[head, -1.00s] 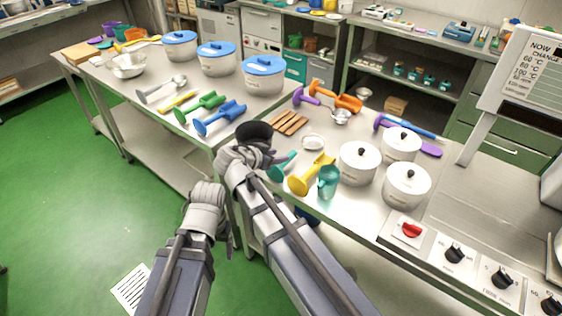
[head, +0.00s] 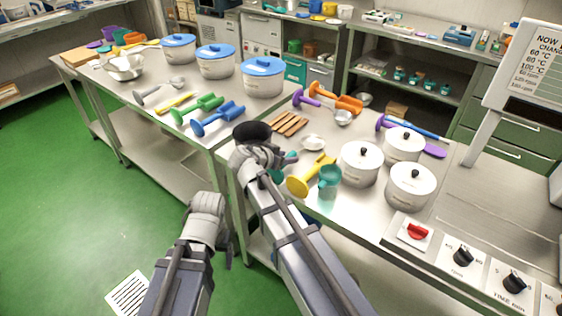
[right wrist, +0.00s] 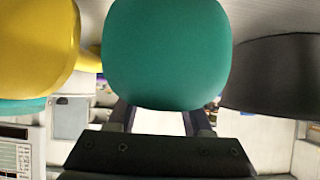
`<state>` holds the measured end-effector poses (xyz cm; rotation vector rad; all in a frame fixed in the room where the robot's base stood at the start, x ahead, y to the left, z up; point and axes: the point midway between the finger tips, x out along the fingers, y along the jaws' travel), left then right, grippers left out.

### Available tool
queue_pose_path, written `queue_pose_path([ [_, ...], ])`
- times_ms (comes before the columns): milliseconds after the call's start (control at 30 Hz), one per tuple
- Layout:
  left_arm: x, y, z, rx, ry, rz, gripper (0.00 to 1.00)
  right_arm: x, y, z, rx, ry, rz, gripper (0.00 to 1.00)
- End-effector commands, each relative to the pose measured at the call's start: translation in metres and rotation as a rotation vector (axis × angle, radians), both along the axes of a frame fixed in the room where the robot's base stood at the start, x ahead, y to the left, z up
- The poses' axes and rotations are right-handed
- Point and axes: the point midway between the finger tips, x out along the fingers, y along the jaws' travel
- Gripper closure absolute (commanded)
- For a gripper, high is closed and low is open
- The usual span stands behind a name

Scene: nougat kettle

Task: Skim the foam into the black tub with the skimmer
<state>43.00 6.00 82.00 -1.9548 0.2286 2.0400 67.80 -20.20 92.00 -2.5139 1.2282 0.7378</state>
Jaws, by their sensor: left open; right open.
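The black tub (head: 252,130) stands at the left edge of the right-hand table; its dark side also shows at the right of the right wrist view (right wrist: 275,80). My right gripper (head: 275,158) is open beside the tub, at a teal-handled tool (head: 276,174) that it partly hides. In the right wrist view a rounded teal part (right wrist: 166,55) fills the upper middle, just beyond the open fingers (right wrist: 163,120). Whether this tool is the skimmer I cannot tell. No foam shows. My left gripper (head: 222,225) hangs open and empty over the floor, left of the table.
A yellow tool (head: 310,178) and a teal cup (head: 329,180) stand close to the right of my right gripper. Lidded white pots (head: 359,165) stand further right. A small white dish (head: 313,143) and wooden slats (head: 289,124) lie behind. Blue-lidded pots (head: 263,78) stand on the left table.

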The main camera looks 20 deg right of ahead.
Motion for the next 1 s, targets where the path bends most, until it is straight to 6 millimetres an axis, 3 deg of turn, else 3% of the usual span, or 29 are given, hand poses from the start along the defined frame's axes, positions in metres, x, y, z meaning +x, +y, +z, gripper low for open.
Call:
queue_pose_path([
  [300, 0.0, 0.0, -0.016, 0.0, 0.0, 0.0, 0.2, 0.014, -0.018, -0.016, 0.001, 0.0, -0.001, 0.5],
  [767, 0.0, 0.0, -0.019, 0.0, 0.0, 0.0, 0.2, 0.017, -0.023, -0.02, 0.005, 0.003, -0.005, 0.5],
  [1000, 0.0, 0.0, -0.02, 0.0, 0.0, 0.0, 0.2, 0.016, -0.024, -0.021, 0.005, 0.004, -0.007, 0.74],
])
